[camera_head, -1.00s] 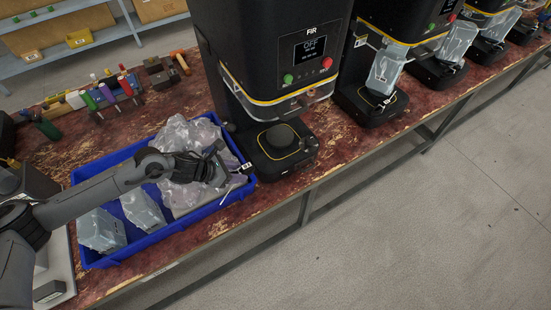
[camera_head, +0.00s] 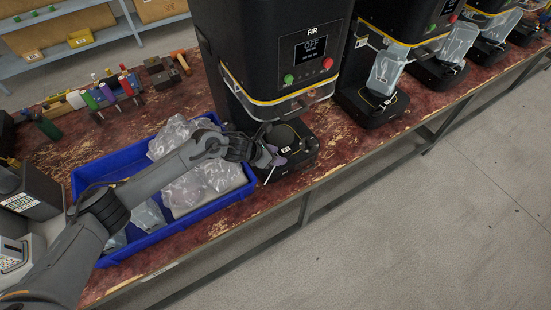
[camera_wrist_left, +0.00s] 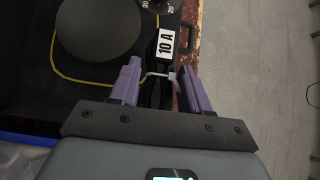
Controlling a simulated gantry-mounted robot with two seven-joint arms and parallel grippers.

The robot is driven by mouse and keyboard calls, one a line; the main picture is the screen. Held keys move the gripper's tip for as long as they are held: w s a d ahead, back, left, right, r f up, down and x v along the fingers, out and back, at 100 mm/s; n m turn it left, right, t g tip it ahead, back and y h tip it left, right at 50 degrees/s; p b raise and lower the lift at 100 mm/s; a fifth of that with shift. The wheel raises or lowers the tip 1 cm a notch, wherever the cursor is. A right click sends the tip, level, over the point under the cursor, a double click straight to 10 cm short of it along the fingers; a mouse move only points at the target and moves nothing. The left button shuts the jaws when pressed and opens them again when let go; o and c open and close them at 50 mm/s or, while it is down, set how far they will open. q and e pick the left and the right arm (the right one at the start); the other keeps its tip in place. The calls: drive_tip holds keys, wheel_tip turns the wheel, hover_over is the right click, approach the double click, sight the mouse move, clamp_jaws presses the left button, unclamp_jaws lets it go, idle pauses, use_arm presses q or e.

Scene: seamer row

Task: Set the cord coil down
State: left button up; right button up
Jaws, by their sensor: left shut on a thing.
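The cord coil (camera_wrist_left: 159,92) is a small dark bundle with a white tie between the purple fingers of my left gripper (camera_wrist_left: 161,84); the fingers partly hide it. A white tag (camera_wrist_left: 166,42) reading "10 A" lies just beyond the fingertips. A thin white tie end hangs below the fingers. I cannot tell whether the coil touches the base. My right gripper is not in view.
The round platform (camera_wrist_left: 98,24) of the seamer is left of the fingers in the wrist view. A blue bin (camera_head: 204,213) with clear bags lies under my left arm. The bench's front edge is close by. More seamers (camera_head: 395,50) stand to the right.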

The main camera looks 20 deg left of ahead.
use_arm(q)
wheel_tip(320, 180, down, 2)
drive_tip(key=shift+f, duration=0.1)
drive_tip(key=o, duration=1.2)
